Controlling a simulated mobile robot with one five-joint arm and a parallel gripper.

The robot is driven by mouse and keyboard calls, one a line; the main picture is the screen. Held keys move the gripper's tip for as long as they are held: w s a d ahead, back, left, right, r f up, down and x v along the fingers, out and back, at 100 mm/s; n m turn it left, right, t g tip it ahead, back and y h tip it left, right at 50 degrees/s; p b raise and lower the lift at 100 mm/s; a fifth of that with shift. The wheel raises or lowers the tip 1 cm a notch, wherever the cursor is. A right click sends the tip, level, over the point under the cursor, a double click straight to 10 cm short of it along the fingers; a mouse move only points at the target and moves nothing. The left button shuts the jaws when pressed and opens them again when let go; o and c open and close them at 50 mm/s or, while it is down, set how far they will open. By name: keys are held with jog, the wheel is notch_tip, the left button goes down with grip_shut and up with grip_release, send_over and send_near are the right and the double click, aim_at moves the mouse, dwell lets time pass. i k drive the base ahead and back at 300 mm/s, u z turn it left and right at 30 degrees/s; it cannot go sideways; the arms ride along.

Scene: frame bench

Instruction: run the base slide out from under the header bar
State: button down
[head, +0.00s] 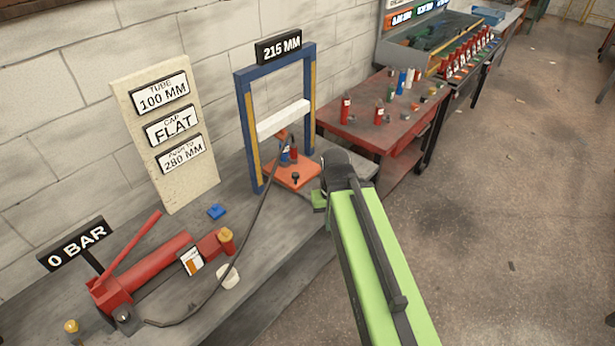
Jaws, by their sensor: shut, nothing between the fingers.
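The blue press frame (246,130) stands on the grey bench under a "215 MM" sign. The white header bar (284,119) crosses between its uprights. The orange base slide (300,168) lies low in the frame, below the bar, with a black knob (295,178) on its front part. A small blue cylinder (284,153) and a dark red one (294,149) show at the slide's back, under the bar. My gripper (320,200) is shut and empty, just right of the slide. Its fingertips are small and partly hidden by my arm; I cannot tell whether it touches the slide.
A black hose (256,215) runs from the red hand pump (150,268), by a "0 BAR" sign (74,244), to the frame. A red table (370,130) with bottles stands behind right.

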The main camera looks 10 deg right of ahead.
aim_at(294, 177)
jog(key=u, duration=0.2)
jog(key=i, duration=0.9)
jog(key=u, duration=0.2)
jog(key=k, duration=0.6)
jog(key=z, duration=0.3)
jog(key=i, duration=0.5)
jog(key=u, duration=0.05)
